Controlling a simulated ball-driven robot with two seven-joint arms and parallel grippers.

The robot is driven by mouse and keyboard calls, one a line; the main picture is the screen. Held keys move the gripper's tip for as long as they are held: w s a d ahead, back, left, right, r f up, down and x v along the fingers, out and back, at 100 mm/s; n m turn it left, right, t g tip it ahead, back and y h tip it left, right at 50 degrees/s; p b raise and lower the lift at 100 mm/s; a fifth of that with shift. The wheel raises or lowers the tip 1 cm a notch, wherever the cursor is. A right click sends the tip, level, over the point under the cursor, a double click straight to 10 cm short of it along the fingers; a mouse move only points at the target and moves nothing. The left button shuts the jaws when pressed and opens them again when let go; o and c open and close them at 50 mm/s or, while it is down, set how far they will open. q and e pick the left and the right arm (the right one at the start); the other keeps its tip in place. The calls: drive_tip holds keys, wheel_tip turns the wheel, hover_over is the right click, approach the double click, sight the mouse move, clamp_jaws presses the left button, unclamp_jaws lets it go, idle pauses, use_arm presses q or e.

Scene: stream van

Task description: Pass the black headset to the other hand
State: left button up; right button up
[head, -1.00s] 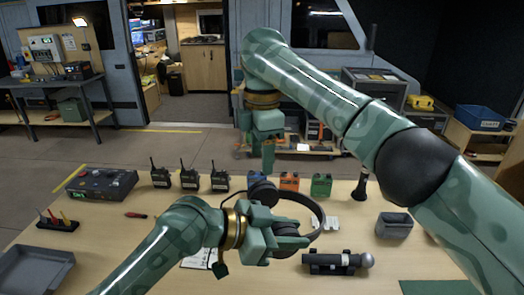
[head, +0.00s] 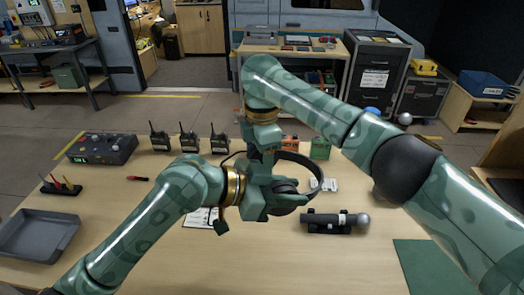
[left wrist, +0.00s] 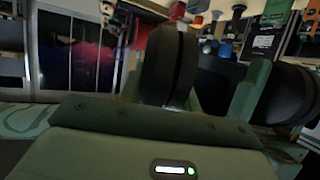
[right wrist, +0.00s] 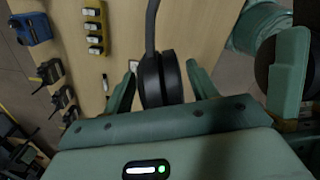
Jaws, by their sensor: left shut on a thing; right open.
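The black headset (head: 317,170) is held up above the table, its band arching out to the right in the head view. My left gripper (head: 275,198) is shut on it; one ear cup (head: 287,188) shows beside the fingers. In the left wrist view, a dark ear cup (left wrist: 170,65) stands by the fingers and another shows at the right edge. My right gripper (head: 265,150) reaches down over the headset's far side. In the right wrist view, its open fingers (right wrist: 162,85) stand on both sides of an ear cup (right wrist: 160,75), with gaps visible.
Several black radios (head: 189,142) line the table's far side, with orange and green boxes (head: 320,148) to their right. A microphone in a holder (head: 335,222) lies right of my left gripper. A grey tray (head: 38,235) is at left. The front middle of the table is clear.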

drive_tip(key=c, duration=1.1)
use_arm(q)
drive_tip(key=o, duration=1.2)
drive_tip(key=shift+c, duration=0.2)
use_arm(e)
drive_tip(key=shift+c, duration=0.8)
